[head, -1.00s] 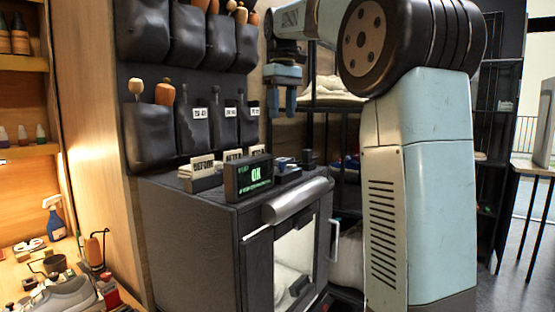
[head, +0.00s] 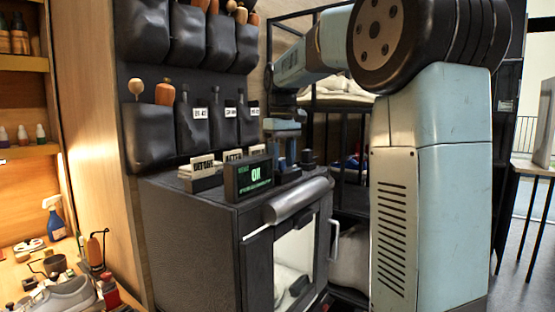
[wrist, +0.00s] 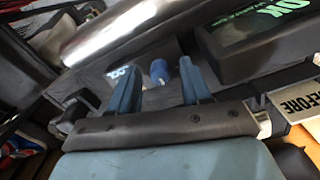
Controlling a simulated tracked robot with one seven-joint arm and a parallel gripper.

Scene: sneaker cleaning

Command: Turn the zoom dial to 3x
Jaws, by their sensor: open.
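In the wrist view a small blue knob (wrist: 158,72), which looks like the zoom dial, sits on a dark unit. Its scale markings are too small to read. A pale label with blue marks (wrist: 117,72) lies left of it, partly hidden by a finger. My gripper (wrist: 158,68) is open, with a finger on each side of the knob and no clear contact. In the head view my gripper (head: 283,160) points down over the top of the dark cabinet (head: 190,225), just behind the display. The knob cannot be made out there.
A display reading OK (head: 250,178) stands left of the gripper. Card holders (head: 204,182) stand behind it. A silver cylinder (head: 297,202) runs along the cabinet's front edge. A small dark block (head: 308,157) stands right of the fingers. Black pouches (head: 190,125) hang on the wall.

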